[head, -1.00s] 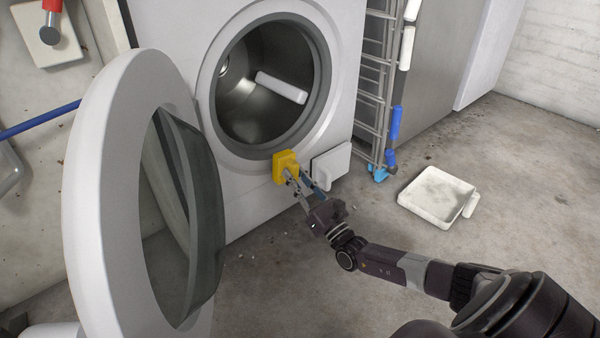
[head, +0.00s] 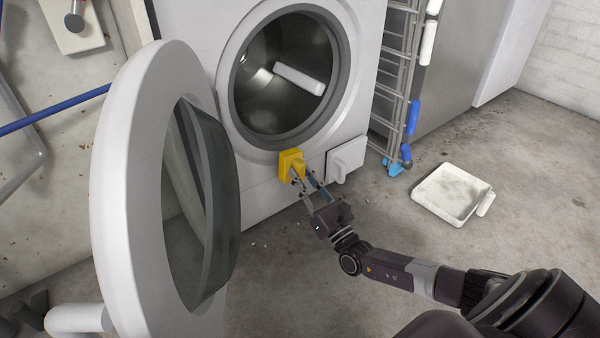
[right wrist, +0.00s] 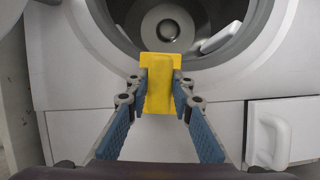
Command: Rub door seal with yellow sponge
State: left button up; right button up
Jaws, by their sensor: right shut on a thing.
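The yellow sponge (head: 290,165) is in my right gripper (head: 304,178), in front of the washing machine just below its round opening. In the right wrist view the sponge (right wrist: 160,82) sits between the two blue-padded fingers of the gripper (right wrist: 160,95), its top edge overlapping the lower rim of the opening. I cannot tell whether it touches the machine. The grey door seal (head: 236,100) rings the opening and also shows in the right wrist view (right wrist: 118,38). The round door (head: 125,200) stands wide open at the left. My left gripper is out of view.
A white bar-shaped piece (head: 298,78) shows inside the drum. A small white flap (head: 346,158) is at the machine's lower right. A wire rack (head: 396,75) with blue clips stands to the right. A white tray (head: 447,194) lies on the floor, which is otherwise largely clear there.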

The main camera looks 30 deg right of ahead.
jog(key=s, duration=0.2)
jog(key=s+p, duration=0.1)
jog(key=s, duration=0.1)
jog(key=shift+s+d+r, duration=0.1)
jog(key=shift+s+d, duration=0.05)
jog(key=shift+d, duration=0.05)
jog(key=shift+s, duration=0.45)
jog(key=shift+s+d+p, duration=0.1)
jog(key=shift+s+p, duration=0.35)
jog(key=shift+s, duration=1)
